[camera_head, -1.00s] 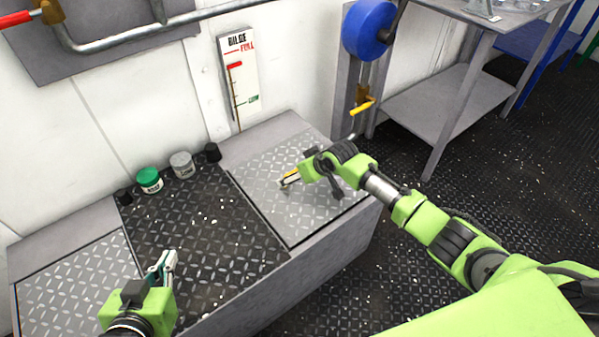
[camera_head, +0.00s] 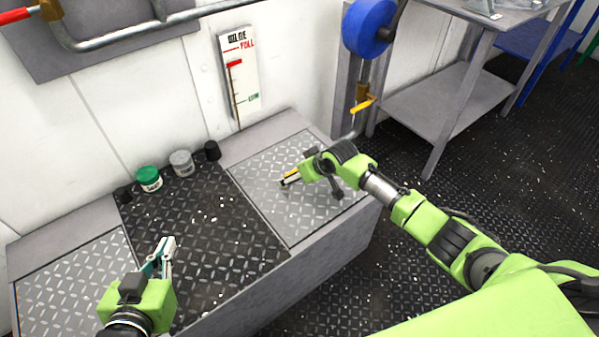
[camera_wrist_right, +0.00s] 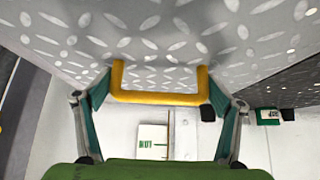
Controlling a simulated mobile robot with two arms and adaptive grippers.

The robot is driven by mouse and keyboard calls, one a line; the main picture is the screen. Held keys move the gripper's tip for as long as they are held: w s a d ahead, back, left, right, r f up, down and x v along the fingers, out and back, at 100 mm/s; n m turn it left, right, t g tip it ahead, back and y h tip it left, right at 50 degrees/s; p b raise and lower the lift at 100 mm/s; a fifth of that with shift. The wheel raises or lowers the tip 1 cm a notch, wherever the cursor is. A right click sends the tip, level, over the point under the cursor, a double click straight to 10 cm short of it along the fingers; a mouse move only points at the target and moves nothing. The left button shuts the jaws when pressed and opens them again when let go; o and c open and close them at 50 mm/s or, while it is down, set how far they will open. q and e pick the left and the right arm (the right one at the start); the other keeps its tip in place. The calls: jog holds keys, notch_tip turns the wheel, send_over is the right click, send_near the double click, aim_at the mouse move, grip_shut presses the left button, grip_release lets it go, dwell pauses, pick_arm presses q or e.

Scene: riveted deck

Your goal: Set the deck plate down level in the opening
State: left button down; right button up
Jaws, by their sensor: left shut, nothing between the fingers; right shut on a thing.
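The deck plate (camera_head: 270,205) is a light grey diamond-tread plate at the right end of the grey bench. It looks about level with the rim around it, with thin dark lines along its edges. My right gripper (camera_head: 289,181) is shut on the yellow handle (camera_head: 293,174) on the plate. In the right wrist view the yellow handle (camera_wrist_right: 160,98) spans between the fingers, with the plate (camera_wrist_right: 180,40) behind it. The opening under the plate is hidden. My left gripper (camera_head: 168,243) is shut and empty over the dark middle tread panel.
Another light tread plate (camera_head: 70,285) lies at the bench's left end. A green-lidded jar (camera_head: 149,179), a grey-lidded jar (camera_head: 182,163) and small black cylinders stand along the dark panel's back edge. A bilge gauge (camera_head: 240,80) is on the wall behind. A metal shelf (camera_head: 430,100) stands at right.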

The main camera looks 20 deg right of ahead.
pick_arm(q)
jog(key=shift+w+r, duration=0.1)
pick_arm(e)
jog(key=shift+w+r, duration=0.1)
jog(key=shift+w, duration=0.05)
jog(key=o, duration=2)
jog(key=shift+c, duration=0.2)
jog(key=shift+s+f, duration=0.25)
jog(key=shift+s+d+r, duration=0.1)
jog(key=shift+r, duration=0.15)
jog(key=v, duration=1.1)
jog(key=shift+r, duration=0.4)
jog(key=shift+s, duration=0.1)
